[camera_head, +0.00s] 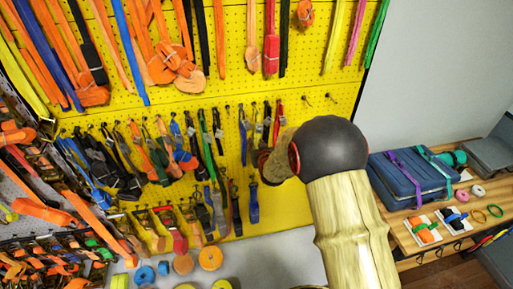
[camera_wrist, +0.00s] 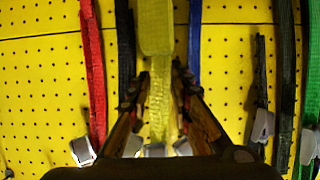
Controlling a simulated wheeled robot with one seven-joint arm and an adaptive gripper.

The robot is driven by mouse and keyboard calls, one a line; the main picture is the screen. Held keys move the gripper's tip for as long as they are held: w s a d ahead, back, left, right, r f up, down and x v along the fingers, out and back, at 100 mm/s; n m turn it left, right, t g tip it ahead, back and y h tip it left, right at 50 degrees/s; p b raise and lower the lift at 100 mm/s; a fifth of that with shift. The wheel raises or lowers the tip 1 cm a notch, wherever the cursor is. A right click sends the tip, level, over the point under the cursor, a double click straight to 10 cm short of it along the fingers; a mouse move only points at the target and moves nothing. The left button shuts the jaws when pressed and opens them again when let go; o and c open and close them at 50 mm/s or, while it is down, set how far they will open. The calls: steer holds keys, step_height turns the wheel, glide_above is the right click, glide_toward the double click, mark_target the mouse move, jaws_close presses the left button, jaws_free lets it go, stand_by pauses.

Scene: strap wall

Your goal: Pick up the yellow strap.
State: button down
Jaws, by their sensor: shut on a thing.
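The yellow strap (camera_wrist: 158,105) runs down the middle of the wrist view, wide and folded at the top and narrower below. My gripper (camera_wrist: 159,84) is shut on it, with one finger on each side of the strap. In the head view my gripper (camera_head: 276,163) is at the yellow pegboard, partly covered by my dark round wrist. I cannot clearly make out the held strap there.
In the wrist view a red strap (camera_wrist: 94,70) and a blue strap (camera_wrist: 195,38) hang close by; black and green straps hang further out. The head view shows many straps on the pegboard (camera_head: 335,120) and a wooden bench (camera_head: 405,240) with a blue case (camera_head: 410,180) at right.

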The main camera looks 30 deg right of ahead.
steer(key=shift+r, duration=0.75)
step_height(320, 180, up, 2)
steer(key=shift+s+r+b, duration=0.1)
steer(key=shift+s+b, duration=0.05)
steer(key=shift+b, duration=0.3)
steer(key=s+a+b, duration=0.1)
steer(key=s+a, duration=0.1)
steer(key=s, duration=0.6)
steer(key=s+a+b, duration=0.1)
steer(key=s+a, duration=0.2)
steer(key=s, duration=0.6)
